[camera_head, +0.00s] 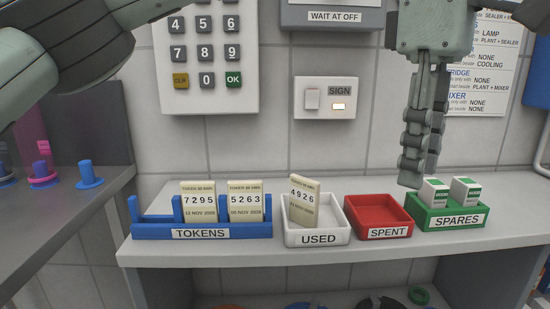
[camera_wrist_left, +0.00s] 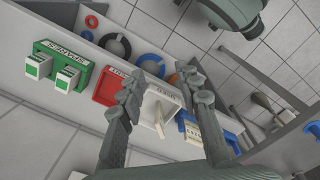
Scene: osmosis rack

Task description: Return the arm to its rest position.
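My left gripper (camera_head: 421,165) points down at the right of the head view, in front of the wall and above the spent and spares trays. In the left wrist view its two fingers (camera_wrist_left: 162,88) stand apart with nothing between the tips. Its arm shows at the upper left of the head view. My right gripper is in neither view. A token card (camera_head: 303,203) marked 4926 leans in the white USED tray (camera_head: 318,238); the card also shows in the wrist view (camera_wrist_left: 159,122).
The blue TOKENS rack (camera_head: 150,230) holds two cards, with an empty slot at left. The red SPENT tray (camera_head: 378,232) is empty. The green SPARES tray (camera_head: 425,220) holds two white-green boxes. A keypad (camera_head: 205,95) and sign switch (camera_head: 325,98) are on the wall.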

